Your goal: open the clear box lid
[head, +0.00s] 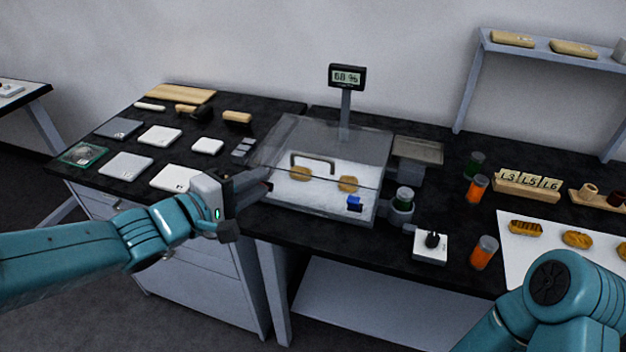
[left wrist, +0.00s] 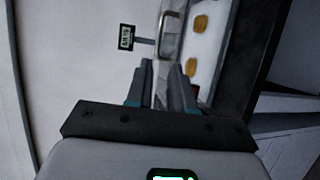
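Through the box I see a white bed, two gold pieces (head: 301,174) and a small blue item (head: 354,203). My left gripper (head: 262,184) is at the box's left side, its fingers apart and empty. In the left wrist view its fingertips (left wrist: 163,70) point toward the handle, short of it. My right gripper is out of view.
A display reading 68 % (head: 346,77) stands on a post behind the box. Orange vials (head: 484,252) stand farther right. Pale slabs (head: 159,135) cover the left bench.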

